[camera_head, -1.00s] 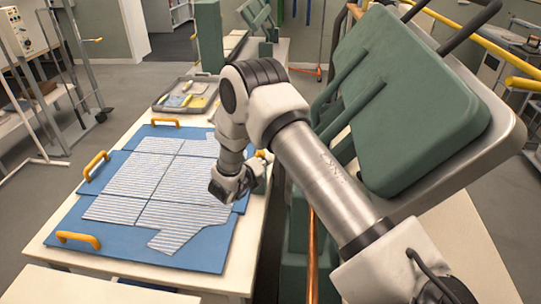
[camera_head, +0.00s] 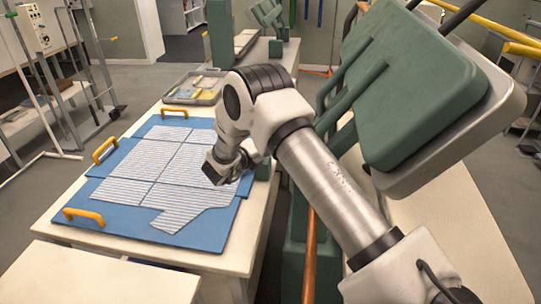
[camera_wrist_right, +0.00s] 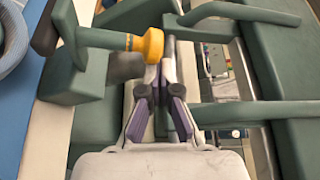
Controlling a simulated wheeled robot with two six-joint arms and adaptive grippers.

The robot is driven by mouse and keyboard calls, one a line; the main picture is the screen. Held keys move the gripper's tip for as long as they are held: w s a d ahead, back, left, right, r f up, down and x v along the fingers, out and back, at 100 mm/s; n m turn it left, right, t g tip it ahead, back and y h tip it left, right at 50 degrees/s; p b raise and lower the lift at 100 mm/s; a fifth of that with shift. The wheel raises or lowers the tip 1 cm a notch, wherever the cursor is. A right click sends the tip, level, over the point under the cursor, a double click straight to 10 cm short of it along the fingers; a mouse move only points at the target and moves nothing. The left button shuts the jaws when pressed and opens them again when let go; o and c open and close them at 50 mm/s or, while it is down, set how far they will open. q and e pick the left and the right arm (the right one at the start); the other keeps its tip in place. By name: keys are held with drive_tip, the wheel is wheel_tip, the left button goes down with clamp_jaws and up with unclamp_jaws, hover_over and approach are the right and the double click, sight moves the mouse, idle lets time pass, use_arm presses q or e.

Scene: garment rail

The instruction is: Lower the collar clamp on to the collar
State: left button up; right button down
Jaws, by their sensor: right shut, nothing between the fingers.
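My right gripper (camera_head: 228,168) reaches in from the right, above the right edge of the striped cloth pieces (camera_head: 165,165) in the head view. In the right wrist view, its fingers (camera_wrist_right: 167,62) are shut and empty beside a yellow knob (camera_wrist_right: 152,45) on a green bar (camera_wrist_right: 100,38). I cannot tell whether they touch the knob. No part is clearly identifiable as the collar clamp; the knob may belong to it. The collar is not clearly identifiable; a striped edge (camera_wrist_right: 12,30) shows at the wrist view's upper left. My left gripper is not in view.
The cloth lies on a blue board (camera_head: 100,190) with orange handles (camera_head: 104,148) on a pale table (camera_head: 60,240). A grey tray (camera_head: 195,88) stands behind it. A large green padded press (camera_head: 420,80) stands at the right, close behind my right arm.

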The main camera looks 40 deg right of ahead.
drive_tip(key=w+b, duration=0.1)
drive_tip(key=w+a+f+n+b, duration=0.1)
drive_tip(key=shift+w+f+n+h, duration=0.3)
drive_tip(key=shift+h, duration=0.1)
drive_tip(key=shift+w+a+n+h+b, duration=0.35)
drive_tip(key=shift+n+b, duration=0.45)
drive_tip(key=shift+b, duration=0.3)
drive_tip(key=shift+s+r+h+b, duration=0.15)
drive_tip(key=shift+s+h+b, duration=0.1)
drive_tip(key=shift+b, duration=0.15)
drive_tip(key=shift+n+b, duration=0.4)
drive_tip(key=shift+n, duration=0.2)
use_arm(q)
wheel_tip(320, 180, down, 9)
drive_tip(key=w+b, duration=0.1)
drive_tip(key=b, duration=0.1)
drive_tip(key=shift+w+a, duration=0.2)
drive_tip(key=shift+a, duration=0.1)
use_arm(e)
drive_tip(key=shift+w+a+n+h, duration=0.3)
drive_tip(key=shift+w+a+h, duration=0.1)
drive_tip(key=shift+w, duration=0.25)
